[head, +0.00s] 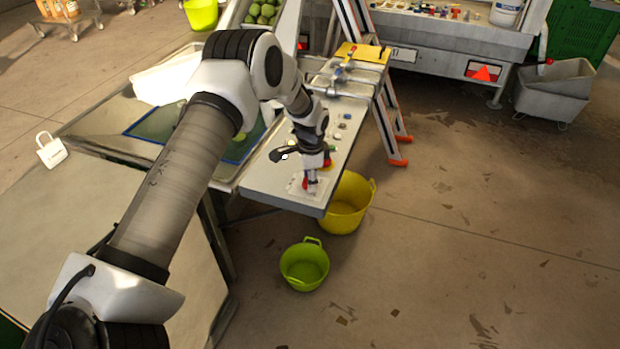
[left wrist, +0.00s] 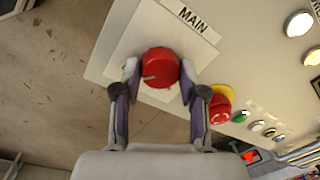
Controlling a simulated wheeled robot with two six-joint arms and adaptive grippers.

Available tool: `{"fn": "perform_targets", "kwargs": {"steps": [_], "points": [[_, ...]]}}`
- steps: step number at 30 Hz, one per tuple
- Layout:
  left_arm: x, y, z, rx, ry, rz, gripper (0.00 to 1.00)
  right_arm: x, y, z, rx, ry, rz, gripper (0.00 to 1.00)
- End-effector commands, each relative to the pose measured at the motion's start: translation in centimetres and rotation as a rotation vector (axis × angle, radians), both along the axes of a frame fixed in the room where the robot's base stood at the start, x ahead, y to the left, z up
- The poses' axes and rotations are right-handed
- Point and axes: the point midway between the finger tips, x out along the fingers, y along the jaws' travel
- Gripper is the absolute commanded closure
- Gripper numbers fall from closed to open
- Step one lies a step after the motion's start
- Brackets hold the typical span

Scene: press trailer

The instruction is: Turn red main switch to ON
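The red main switch (left wrist: 160,67) is a round knob on a pale square plate beside a "MAIN" label (left wrist: 192,17) in the left wrist view. A short pale mark lies at its lower left. My left gripper (left wrist: 159,79) has one finger on each side of the knob, and both fingertips appear to touch it. In the head view my left gripper (head: 311,184) is at the near end of the control panel (head: 270,182), and it hides most of the switch. No ON or OFF lettering is readable. My right gripper is not in view.
A red stop button with a yellow ring (left wrist: 220,104) sits close to my right-hand finger in the wrist view. More coloured buttons line the panel beyond. A yellow tub (head: 348,204) and a green tub (head: 305,266) stand on the floor below.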

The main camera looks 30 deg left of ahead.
Motion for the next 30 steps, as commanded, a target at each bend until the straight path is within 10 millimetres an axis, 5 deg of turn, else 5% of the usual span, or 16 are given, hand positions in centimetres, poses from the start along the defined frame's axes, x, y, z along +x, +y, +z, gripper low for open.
{"fn": "perform_targets", "kwargs": {"steps": [1, 2, 14, 24, 30], "points": [[-0.2, 0.0, -0.2, -0.001, 0.005, -0.001, 0.44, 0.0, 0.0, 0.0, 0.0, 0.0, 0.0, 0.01], [-0.2, 0.0, -0.2, -0.001, 0.005, -0.001, 0.34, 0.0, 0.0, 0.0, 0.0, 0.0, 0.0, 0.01], [0.0, 0.0, 0.7, -0.001, -0.001, 0.0, 0.33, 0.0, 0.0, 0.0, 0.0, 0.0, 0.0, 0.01], [-0.3, -0.4, 8.5, -0.001, -0.002, 0.0, 0.33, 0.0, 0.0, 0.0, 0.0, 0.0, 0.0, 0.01], [-0.6, -0.6, 11.5, 0.0, 0.003, 0.0, 0.33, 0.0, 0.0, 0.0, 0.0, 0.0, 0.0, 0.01]]}}
